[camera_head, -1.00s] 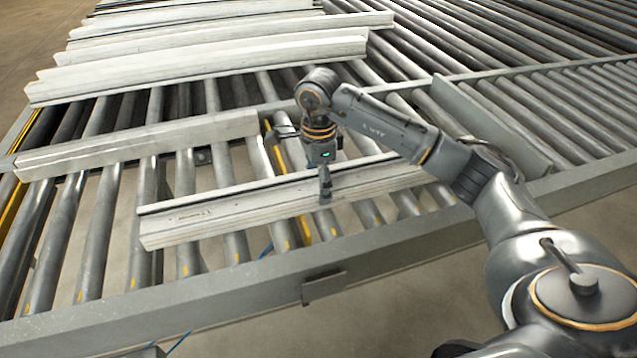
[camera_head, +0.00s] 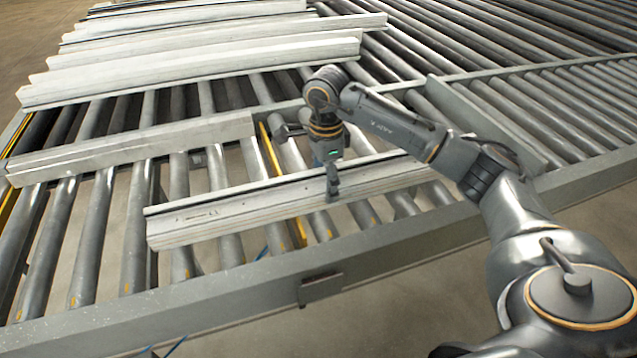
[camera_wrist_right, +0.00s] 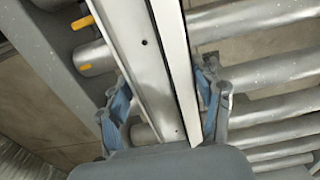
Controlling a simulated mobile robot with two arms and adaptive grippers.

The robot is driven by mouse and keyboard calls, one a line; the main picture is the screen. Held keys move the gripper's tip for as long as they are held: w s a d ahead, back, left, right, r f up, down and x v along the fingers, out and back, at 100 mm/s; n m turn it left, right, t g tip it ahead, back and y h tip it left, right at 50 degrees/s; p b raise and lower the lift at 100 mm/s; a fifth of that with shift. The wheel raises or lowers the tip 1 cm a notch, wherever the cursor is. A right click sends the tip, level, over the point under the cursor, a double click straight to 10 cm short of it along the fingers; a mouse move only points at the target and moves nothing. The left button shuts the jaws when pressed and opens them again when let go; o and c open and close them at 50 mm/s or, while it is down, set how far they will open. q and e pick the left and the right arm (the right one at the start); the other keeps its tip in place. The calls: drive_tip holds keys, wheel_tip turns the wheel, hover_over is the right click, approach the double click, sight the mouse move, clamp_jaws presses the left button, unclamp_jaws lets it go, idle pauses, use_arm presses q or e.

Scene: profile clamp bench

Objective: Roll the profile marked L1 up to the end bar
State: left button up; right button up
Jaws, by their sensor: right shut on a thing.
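A long pale profile (camera_head: 240,208) lies across the near rollers, with a small mark near its left end that is too small to read. My right gripper (camera_head: 333,188) is shut on this profile right of its middle, from above. In the right wrist view the profile (camera_wrist_right: 146,62) runs between the two blue-padded fingers of the right gripper (camera_wrist_right: 164,105). A grey upright plate (camera_head: 490,122), which looks like the end bar, stands beyond the profile's right end, partly behind my arm. That end is partly hidden by my right arm, so the gap cannot be told. My left gripper is out of view.
Another pale bar (camera_head: 130,148) lies behind and left of the held profile. Several more pale profiles (camera_head: 190,66) lie side by side on the far rollers. A grey frame rail (camera_head: 230,290) with a bracket (camera_head: 320,288) runs along the near edge. Bare rollers (camera_head: 90,240) show at the left.

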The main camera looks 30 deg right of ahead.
sight(369, 173)
drive_tip(key=shift+s+d+f+b, duration=0.1)
drive_tip(key=shift+s+d+b, duration=0.35)
drive_tip(key=shift+d, duration=1.3)
drive_tip(key=shift+s+d+b, duration=0.35)
drive_tip(key=shift+s+d, duration=0.1)
drive_tip(key=shift+d, duration=1.35)
drive_tip(key=shift+s+d+f+b, duration=0.1)
drive_tip(key=shift+s+d+b, duration=0.35)
drive_tip(key=shift+d, duration=1.3)
drive_tip(key=o, duration=1.9)
drive_tip(key=shift+r, duration=0.1)
drive_tip(key=shift+r, duration=0.1)
drive_tip(key=shift+w+r, duration=0.1)
drive_tip(key=shift+r, duration=0.2)
wheel_tip(369, 173, up, 11)
drive_tip(key=shift+r, duration=0.1)
drive_tip(key=shift+r, duration=0.15)
